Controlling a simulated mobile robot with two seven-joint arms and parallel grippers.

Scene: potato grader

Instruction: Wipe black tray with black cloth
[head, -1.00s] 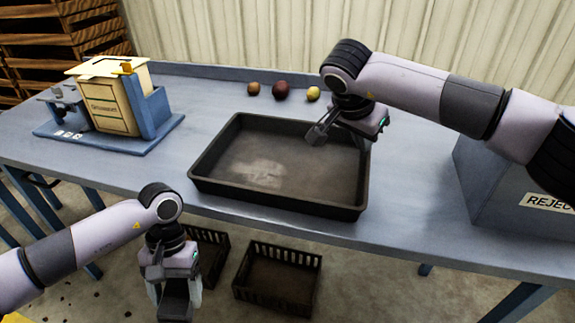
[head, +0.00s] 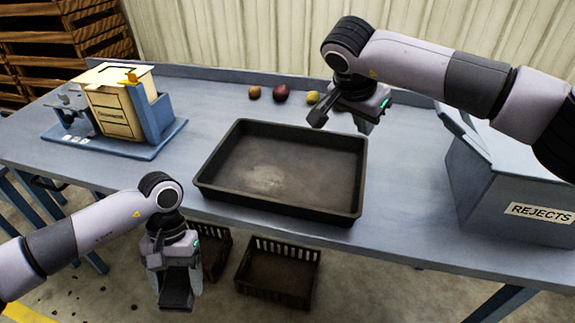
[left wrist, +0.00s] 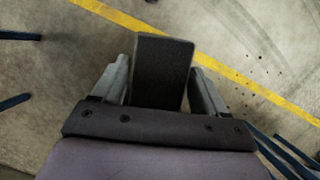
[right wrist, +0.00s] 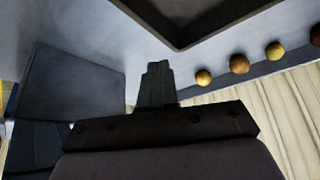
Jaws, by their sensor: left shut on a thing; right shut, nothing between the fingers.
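The black tray (head: 281,203) lies on the blue-grey table, with a faint pale smudge (head: 265,178) on its floor left of the middle. My left gripper (head: 177,285) hangs in front of the table's front edge, below and left of the tray. It is shut on a dark folded piece, which looks like the black cloth (left wrist: 163,72), seen between its fingers in the left wrist view. My right gripper (head: 320,115) is shut and empty above the tray's far right corner. Its closed fingers (right wrist: 156,82) show in the right wrist view, where a tray corner (right wrist: 180,38) also appears.
Several round potatoes (head: 281,93) lie behind the tray. A cream and blue machine (head: 118,100) stands at the left. A grey REJECTS bin (head: 500,185) stands at the right. Black crates (head: 280,272) sit on the floor below the table.

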